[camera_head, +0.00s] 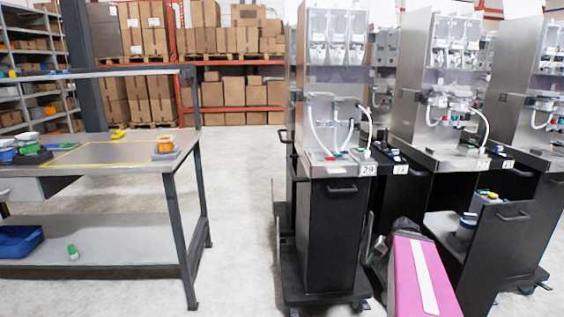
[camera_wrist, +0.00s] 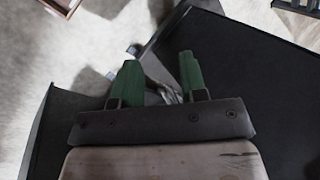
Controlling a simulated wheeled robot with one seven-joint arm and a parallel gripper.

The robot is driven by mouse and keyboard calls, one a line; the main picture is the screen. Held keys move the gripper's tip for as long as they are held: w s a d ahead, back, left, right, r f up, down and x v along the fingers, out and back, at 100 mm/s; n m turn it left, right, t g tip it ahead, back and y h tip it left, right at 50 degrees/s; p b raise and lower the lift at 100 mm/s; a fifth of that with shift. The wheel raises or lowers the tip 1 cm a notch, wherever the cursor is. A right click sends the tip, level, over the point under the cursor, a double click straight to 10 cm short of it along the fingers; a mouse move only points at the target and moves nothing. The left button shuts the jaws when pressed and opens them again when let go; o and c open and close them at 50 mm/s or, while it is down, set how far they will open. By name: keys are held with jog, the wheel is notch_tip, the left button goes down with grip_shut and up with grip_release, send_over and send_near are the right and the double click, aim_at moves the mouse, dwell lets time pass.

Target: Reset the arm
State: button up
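My gripper (camera_wrist: 158,68) shows in the wrist view with its two green fingers spread wide apart. No object is held between them. A blurred pale metal shape shows in the gap, behind the fingers. The gripper points down past a black panel (camera_wrist: 265,85) toward the pale floor. In the head view my pink arm link rises at the bottom right, in front of the dispenser carts. The gripper itself cannot be made out in that view.
Dispenser carts, including one marked 29 (camera_head: 333,215), stand close to my arm. An open drawer (camera_head: 465,240) holding a container (camera_head: 466,227) is at the right. A workbench (camera_head: 120,185) stands at the left. Floor (camera_head: 240,200) between bench and carts is clear.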

jog(key=a+f+n+h, duration=0.2)
jog(key=a, duration=0.6)
jog(key=s+a+f+n+g+h, duration=0.1)
jog(key=a+f+n+h, duration=0.1)
jog(key=a, duration=0.5)
jog(key=shift+s+a+f+n+h, duration=0.25)
jog(key=shift+a+f+n+h, duration=0.15)
jog(key=shift+n, duration=0.4)
jog(key=shift+d, duration=0.15)
